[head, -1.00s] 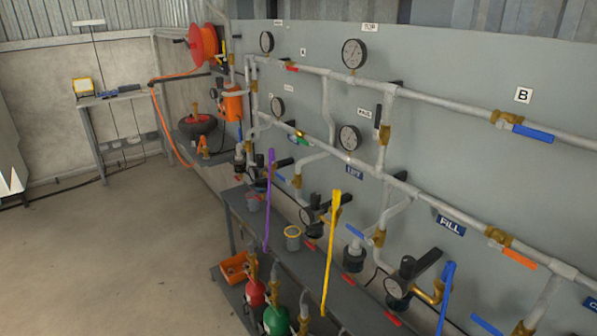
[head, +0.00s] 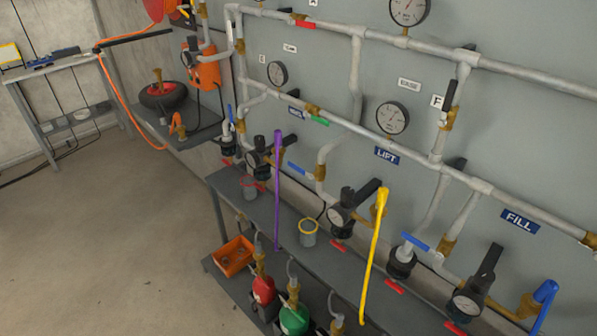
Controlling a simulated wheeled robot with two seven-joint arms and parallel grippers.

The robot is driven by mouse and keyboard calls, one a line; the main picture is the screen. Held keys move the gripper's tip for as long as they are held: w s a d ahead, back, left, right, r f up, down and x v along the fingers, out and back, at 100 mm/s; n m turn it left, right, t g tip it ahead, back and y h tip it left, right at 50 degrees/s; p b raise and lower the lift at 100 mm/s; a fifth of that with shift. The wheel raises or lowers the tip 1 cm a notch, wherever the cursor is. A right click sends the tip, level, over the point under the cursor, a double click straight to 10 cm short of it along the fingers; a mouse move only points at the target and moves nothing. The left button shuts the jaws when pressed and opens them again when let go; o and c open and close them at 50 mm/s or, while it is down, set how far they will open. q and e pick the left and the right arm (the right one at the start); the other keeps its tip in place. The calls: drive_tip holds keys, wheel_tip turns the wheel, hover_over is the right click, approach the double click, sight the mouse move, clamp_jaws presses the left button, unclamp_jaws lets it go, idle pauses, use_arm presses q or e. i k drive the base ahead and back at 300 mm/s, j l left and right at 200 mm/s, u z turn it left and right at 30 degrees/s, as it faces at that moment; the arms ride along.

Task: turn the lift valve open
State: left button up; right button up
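The LIFT label (head: 387,155) is a blue sign on the grey wall panel, under a round gauge. Left of and below it, a pipe bends down to a black regulator with a gauge (head: 340,216). A brass valve body on this drop carries a blue lever (head: 298,169), which points left across the near-vertical pipe. This looks like the lift valve, though no label sits directly on it. Neither of my grippers is in view.
A grey shelf (head: 285,212) runs below the regulators and holds a small can (head: 308,233). Red and green cylinders stand below. The floor at left is clear.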

sight(311, 177)
drive_tip(key=z, duration=0.9)
drive_tip(key=j+z, duration=0.8)
drive_tip(key=j, duration=0.2)
drive_tip(key=j+z, duration=0.4)
drive_tip(key=k+j+z, duration=0.15)
drive_tip(key=j+z, duration=0.25)
drive_tip(key=j, duration=0.15)
